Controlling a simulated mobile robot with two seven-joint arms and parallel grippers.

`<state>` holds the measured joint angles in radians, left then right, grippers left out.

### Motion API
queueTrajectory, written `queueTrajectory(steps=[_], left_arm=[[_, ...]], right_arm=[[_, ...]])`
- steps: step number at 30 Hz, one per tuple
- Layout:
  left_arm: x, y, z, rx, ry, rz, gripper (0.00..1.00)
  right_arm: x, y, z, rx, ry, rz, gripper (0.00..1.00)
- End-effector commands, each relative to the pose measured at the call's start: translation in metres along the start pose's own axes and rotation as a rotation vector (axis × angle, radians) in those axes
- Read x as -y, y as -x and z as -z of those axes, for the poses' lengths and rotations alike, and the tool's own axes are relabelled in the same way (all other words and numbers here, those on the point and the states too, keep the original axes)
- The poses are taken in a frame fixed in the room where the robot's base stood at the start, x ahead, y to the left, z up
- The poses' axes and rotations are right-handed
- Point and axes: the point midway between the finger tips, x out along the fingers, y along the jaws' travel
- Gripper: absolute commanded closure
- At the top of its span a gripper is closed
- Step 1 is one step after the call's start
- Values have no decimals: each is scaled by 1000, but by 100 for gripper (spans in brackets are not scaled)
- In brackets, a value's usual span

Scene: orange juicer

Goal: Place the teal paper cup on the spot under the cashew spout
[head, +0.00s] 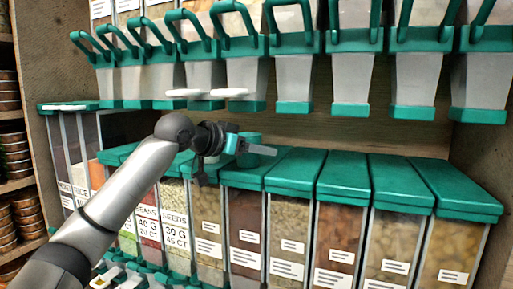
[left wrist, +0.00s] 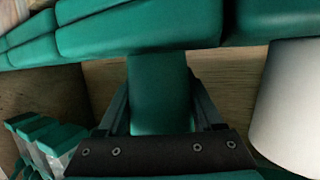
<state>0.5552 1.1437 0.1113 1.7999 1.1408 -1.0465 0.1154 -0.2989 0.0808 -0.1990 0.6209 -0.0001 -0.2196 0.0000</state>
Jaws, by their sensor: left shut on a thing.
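My left gripper (head: 248,148) is shut on the teal paper cup (head: 250,138). The cup is up in front of the shelf gap, just above the teal lids of the lower bins in the head view. In the left wrist view the cup (left wrist: 158,92) sits between the two fingers (left wrist: 160,112). I cannot tell which one is the cashew spout, as no label there is readable. My right gripper is not in view.
Lower bins with sloping teal lids (head: 345,178) fill the shelf below. A white rounded object (left wrist: 292,105) stands close at the right in the left wrist view. Stacked brown containers (head: 20,215) stand at far left.

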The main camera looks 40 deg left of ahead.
Motion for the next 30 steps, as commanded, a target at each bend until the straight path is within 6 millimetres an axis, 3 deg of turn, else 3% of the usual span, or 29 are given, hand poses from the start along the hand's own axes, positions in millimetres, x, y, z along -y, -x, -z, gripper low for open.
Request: queueTrajectory(steps=[8, 9, 16, 27, 30], left_arm=[[0, -1, -3, 0, 0, -1, 91], [0, -1, -3, -1, 0, -1, 30], [0, 0, -2, -1, 0, -1, 4], [0, 1, 2, -1, 0, 0, 2], [1, 10, -1, -2, -1, 2, 2]], right_arm=[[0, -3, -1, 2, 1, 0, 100], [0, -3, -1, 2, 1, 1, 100], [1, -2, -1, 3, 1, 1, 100], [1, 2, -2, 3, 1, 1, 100], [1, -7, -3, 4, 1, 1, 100]])
